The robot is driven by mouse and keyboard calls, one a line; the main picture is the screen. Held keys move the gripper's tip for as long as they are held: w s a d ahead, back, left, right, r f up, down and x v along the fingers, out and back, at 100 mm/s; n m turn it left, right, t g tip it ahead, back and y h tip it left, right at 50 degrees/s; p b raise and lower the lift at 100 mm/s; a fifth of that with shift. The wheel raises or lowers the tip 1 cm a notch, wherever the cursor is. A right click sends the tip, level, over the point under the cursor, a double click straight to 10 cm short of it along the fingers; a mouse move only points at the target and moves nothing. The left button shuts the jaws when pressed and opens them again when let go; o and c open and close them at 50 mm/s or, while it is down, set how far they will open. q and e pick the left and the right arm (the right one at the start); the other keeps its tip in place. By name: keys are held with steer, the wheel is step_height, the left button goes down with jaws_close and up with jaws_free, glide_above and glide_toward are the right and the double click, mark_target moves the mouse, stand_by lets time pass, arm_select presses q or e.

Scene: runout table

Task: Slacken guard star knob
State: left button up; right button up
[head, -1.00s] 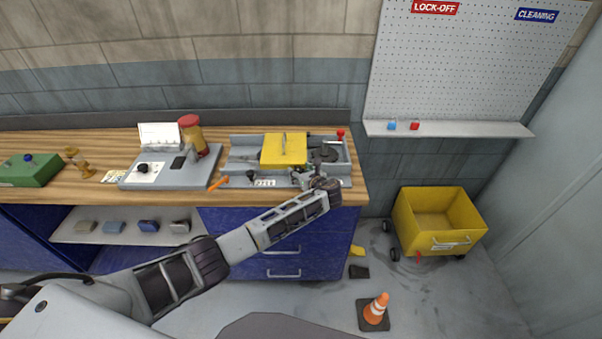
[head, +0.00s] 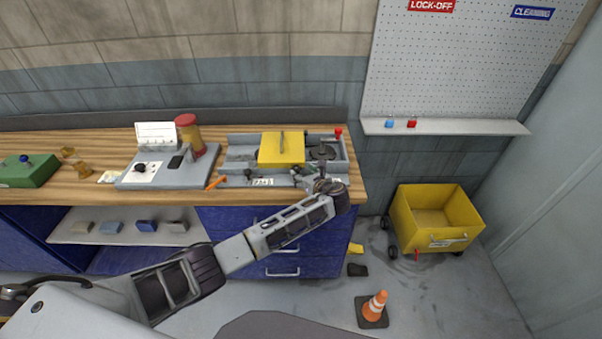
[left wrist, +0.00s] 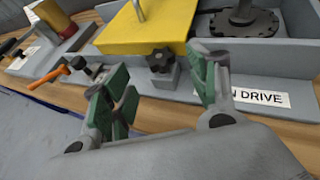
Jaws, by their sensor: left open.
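The black star knob (left wrist: 160,60) sits on a small grey block at the front edge of the yellow guard (left wrist: 148,27). In the head view the guard (head: 282,149) lies on the grey machine (head: 236,140) on the bench, and the knob is too small to make out surely. My left gripper (left wrist: 160,80) is open, with green-padded fingers. In the left wrist view the knob appears between the two fingers, beyond their tips, and I see no contact. In the head view the left gripper (head: 314,172) is over the machine's front right. My right gripper is not in view.
An orange-handled lever (left wrist: 60,74) and a black knob (left wrist: 92,70) lie left of the gripper. A DRIVE label (left wrist: 258,96) marks the machine's front. A red knob (head: 338,132) stands at its back right. A yellow cart (head: 437,220) and cone (head: 375,308) are on the floor.

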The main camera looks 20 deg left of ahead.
arm_select(q)
steer(key=v, duration=0.7)
stand_by(0.3)
